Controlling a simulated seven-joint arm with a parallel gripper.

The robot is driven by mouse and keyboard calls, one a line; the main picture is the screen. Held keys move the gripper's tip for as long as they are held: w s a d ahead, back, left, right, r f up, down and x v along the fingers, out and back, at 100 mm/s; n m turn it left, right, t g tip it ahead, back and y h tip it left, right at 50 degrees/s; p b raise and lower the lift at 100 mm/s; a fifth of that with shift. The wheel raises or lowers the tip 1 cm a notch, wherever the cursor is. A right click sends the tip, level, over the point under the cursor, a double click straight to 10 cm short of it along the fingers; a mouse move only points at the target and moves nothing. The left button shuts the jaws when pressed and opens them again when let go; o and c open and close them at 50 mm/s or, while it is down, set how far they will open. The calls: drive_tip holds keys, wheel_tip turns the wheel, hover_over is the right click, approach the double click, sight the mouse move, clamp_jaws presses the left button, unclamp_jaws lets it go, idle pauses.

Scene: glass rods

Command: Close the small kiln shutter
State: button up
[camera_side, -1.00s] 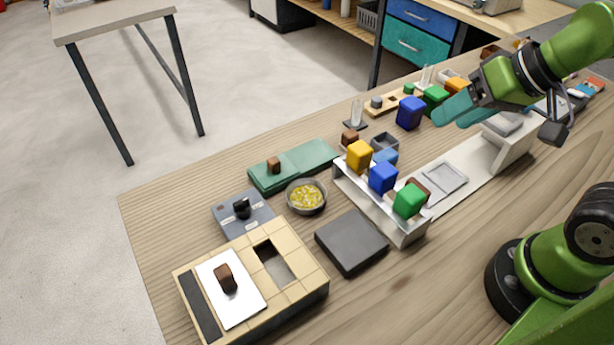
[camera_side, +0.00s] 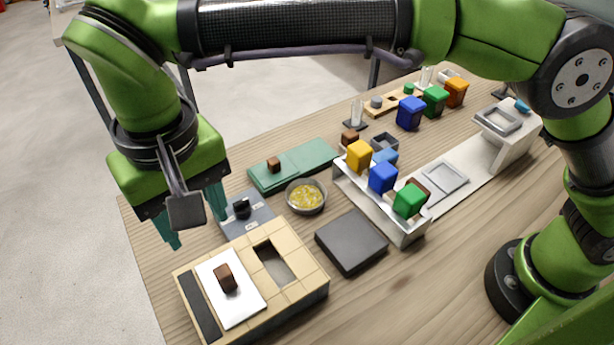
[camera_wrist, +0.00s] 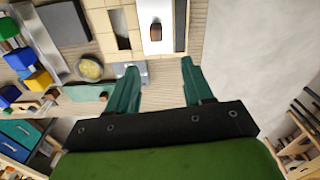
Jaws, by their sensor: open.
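The small kiln (camera_side: 311,302) is a tan brick block at the front left of the bench. Its shutter (camera_side: 247,306) is a white plate with a brown knob (camera_side: 225,278), lying to the left of a dark rectangular opening (camera_side: 272,264) in the top. The opening is uncovered. In the wrist view the shutter (camera_wrist: 156,42) and knob (camera_wrist: 155,29) show at the top, right of the opening (camera_wrist: 121,28). My gripper (camera_side: 198,232) is open and empty, above and behind the kiln in the side view. Its teal fingers (camera_wrist: 158,78) point toward the kiln, apart from the knob.
A grey switch box (camera_side: 258,213) stands behind the kiln, with a bowl of yellow bits (camera_side: 306,196) and a green block (camera_side: 310,158) beyond. A dark slab (camera_side: 351,243) and a rack (camera_side: 400,228) of coloured cubes lie to the right.

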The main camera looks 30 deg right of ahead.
sight(222, 271)
drive_tip(key=shift+m, duration=0.6)
drive_tip(key=f, duration=1.5)
drive_tip(key=shift+d+f, duration=0.1)
drive_tip(key=shift+d, duration=0.2)
clamp_jaws()
